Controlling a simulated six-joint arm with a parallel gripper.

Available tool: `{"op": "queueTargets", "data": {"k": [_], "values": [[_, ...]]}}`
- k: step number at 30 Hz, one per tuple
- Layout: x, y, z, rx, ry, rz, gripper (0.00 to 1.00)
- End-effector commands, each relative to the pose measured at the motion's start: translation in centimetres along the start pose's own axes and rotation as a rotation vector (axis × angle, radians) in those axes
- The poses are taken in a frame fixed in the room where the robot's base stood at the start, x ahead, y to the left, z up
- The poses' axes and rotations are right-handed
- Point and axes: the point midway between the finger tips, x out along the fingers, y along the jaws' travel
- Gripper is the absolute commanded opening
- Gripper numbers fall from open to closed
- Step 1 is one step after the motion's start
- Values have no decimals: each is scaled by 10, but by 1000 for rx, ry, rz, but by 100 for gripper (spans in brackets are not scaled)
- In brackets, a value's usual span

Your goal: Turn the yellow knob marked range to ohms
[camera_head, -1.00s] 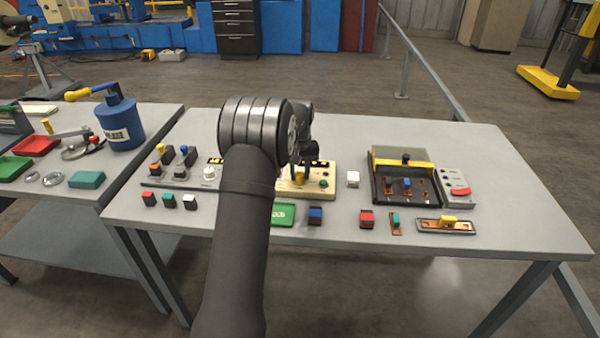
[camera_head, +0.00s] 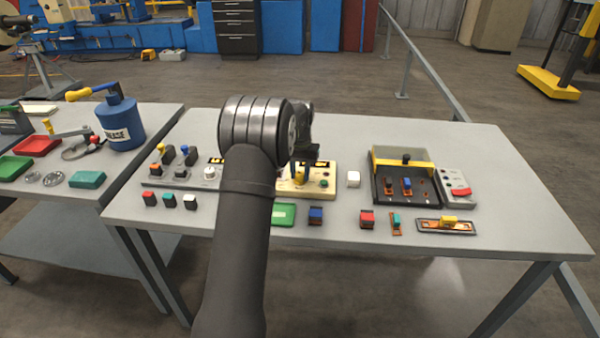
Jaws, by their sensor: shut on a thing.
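The yellow knob (camera_head: 300,178) sits on a cream panel (camera_head: 327,170) near the middle of the table. My gripper (camera_head: 301,168) is over the panel, pointing down, with its fingertips shut on the yellow knob. My arm covers the left part of the panel. The range marking and the knob's pointer are too small to read. A green button (camera_head: 324,183) is on the panel to the right of the knob.
A white cube (camera_head: 353,179) and a dark tray with a yellow bar (camera_head: 404,160) stand to the right. A dark switch panel (camera_head: 180,172) is left. The table's back right is clear.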

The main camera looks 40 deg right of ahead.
Motion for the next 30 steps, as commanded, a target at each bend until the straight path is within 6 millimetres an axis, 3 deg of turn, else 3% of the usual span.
{"op": "queueTargets", "data": {"k": [5, 6, 9, 20, 26, 30], "values": [[0, 0, 0, -1, -1, 0, 7], [0, 0, 0, -1, -1, 0, 32], [0, 0, 0, -1, -1, 0, 52], [-4, 0, 0, -2, 1, 0, 52], [-35, 0, -1, -2, 4, 0, 52], [-69, 0, -1, -2, 4, -1, 52]]}}
